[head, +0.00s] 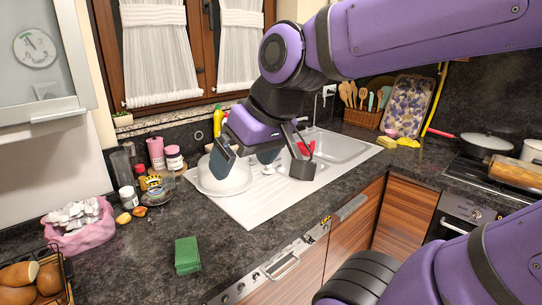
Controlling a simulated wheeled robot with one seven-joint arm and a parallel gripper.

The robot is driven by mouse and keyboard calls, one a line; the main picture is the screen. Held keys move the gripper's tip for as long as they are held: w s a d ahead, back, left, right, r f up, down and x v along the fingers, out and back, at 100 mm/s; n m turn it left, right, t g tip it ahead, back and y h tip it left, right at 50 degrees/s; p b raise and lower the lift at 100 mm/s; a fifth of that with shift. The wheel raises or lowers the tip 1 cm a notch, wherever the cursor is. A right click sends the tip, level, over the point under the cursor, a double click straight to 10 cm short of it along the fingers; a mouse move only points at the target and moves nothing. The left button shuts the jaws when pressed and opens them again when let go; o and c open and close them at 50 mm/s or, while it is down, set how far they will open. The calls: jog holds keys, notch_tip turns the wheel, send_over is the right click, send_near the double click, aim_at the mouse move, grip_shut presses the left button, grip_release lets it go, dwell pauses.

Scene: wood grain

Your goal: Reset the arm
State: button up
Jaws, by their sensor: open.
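My arm reaches in from the right, and my gripper (262,162) hangs over the drainboard side of the white sink (248,208). Its two dark fingers are spread apart with nothing visible between them. A white bowl (226,184) sits on the drainboard behind and below the fingers, partly hidden by them. I cannot tell whether the gripper touches it. A green sponge or block (187,255) lies on the dark counter at the front left, apart from the gripper.
Jars (174,159) and small containers stand left of the sink. A pink bag (80,228) and a bread basket (40,282) are at the far left. A utensil basket (363,117) stands behind the sink. A pan (487,143) is at the right. The counter's front middle is mostly clear.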

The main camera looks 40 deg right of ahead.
jog(key=shift+m+h, duration=0.3)
jog(key=shift+h, duration=0.5)
jog(key=s+d, duration=0.2)
jog(key=s, duration=0.1)
jog(key=shift+s+d+r, duration=0.2)
jog(key=shift+d, duration=0.15)
